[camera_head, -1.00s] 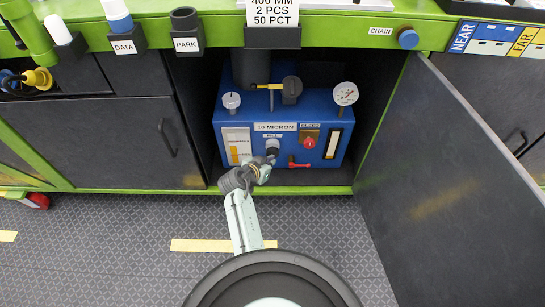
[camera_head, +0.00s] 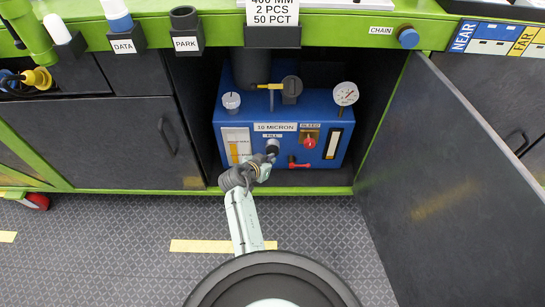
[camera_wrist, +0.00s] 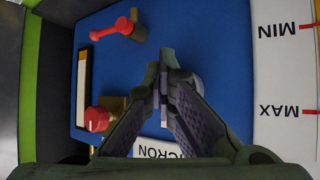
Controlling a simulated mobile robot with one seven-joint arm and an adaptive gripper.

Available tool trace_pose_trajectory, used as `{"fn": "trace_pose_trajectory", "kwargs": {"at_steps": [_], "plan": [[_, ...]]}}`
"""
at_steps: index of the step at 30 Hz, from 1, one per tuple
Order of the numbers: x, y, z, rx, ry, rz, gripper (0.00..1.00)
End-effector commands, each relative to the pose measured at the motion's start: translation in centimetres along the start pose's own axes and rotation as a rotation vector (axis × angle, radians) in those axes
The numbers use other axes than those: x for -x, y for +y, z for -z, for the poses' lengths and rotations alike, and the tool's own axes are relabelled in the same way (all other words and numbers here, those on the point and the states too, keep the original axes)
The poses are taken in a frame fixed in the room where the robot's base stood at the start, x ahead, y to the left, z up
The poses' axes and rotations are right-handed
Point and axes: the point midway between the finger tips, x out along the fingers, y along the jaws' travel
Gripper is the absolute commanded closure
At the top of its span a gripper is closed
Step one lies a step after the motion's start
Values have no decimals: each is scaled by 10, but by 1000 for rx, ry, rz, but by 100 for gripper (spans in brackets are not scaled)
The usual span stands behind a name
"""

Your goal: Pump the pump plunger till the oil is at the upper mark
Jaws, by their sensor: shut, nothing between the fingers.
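A blue pump unit (camera_head: 308,160) stands inside the open cabinet. A pale round knob (camera_head: 272,146) under the FILL label is probably the plunger. My gripper (camera_head: 271,156) is at its front. In the wrist view my gripper (camera_wrist: 163,88) is shut with nothing between its fingers, which partly cover a grey round part (camera_wrist: 197,84) behind them. I cannot tell whether they touch it. A white level gauge (camera_head: 238,135) with a yellow column is on the unit's left. Its panel (camera_wrist: 285,75) in the wrist view shows red MIN and MAX marks; the oil column is out of that view.
A dial (camera_head: 345,93) stands on top. The open cabinet door (camera_head: 440,180) bounds the right side. The floor in front is clear.

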Motion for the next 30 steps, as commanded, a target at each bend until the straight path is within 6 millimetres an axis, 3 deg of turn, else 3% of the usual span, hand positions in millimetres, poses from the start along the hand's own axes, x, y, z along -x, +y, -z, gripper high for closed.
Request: {"fn": "trace_pose_trajectory", "kwargs": {"at_steps": [18, 30], "plan": [[22, 15, -14, -1, 2, 2, 100], [25, 17, -17, 0, 1, 1, 100]]}}
